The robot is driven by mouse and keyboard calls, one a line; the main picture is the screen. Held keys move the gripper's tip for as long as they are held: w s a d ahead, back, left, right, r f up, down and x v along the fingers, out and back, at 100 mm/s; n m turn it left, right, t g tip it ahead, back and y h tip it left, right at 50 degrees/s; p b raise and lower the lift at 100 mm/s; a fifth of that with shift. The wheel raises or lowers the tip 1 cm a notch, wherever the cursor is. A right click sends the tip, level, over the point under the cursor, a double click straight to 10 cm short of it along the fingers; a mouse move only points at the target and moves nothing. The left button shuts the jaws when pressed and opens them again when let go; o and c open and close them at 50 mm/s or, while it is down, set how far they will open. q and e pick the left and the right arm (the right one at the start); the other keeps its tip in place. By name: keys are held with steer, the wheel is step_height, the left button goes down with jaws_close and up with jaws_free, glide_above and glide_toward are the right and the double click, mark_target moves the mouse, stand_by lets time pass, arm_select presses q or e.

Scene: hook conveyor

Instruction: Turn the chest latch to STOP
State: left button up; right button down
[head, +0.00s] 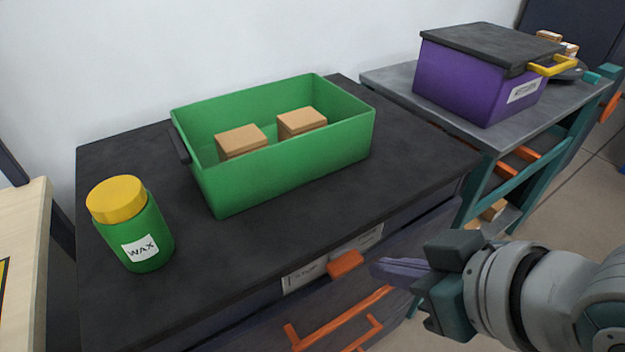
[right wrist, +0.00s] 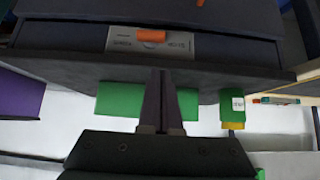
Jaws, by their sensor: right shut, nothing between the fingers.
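The chest latch (head: 346,263) is a small orange block on a pale label plate (head: 305,277) on the front of the dark chest, just under its top. In the right wrist view, the picture is upside down; the latch (right wrist: 150,35) lies lengthwise along the plate, near its middle. The plate has small lettering on both sides, too small to read surely. My right gripper (head: 376,268) is in front of the chest, just right of the latch in the head view. Its fingers (right wrist: 160,74) are shut and empty, apart from the latch in the wrist view. My left gripper is not in view.
On the chest top (head: 330,215) stand a green bin (head: 290,165) with two cardboard boxes and a green wax jar (head: 135,230) with yellow lid. Orange handles (head: 340,318) stick out below the latch. A purple box (head: 465,85) stands on a side table at right.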

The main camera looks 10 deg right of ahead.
mark_target(334, 259)
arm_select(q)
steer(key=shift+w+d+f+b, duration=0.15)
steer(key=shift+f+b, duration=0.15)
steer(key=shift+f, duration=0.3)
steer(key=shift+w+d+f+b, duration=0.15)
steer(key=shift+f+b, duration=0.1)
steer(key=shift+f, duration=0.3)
arm_select(e)
steer(key=shift+w+d+f, duration=0.1)
steer(key=shift+w+f, duration=0.2)
steer(key=shift+f, duration=0.3)
steer(key=shift+w+d+f, duration=0.1)
steer(key=shift+w+f, duration=0.15)
steer(key=shift+f, duration=0.35)
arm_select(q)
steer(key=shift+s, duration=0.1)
arm_select(e)
steer(key=shift+a, duration=0.1)
steer(key=b+x, duration=0.3)
steer(key=x, duration=0.7)
steer(key=shift+b, duration=0.3)
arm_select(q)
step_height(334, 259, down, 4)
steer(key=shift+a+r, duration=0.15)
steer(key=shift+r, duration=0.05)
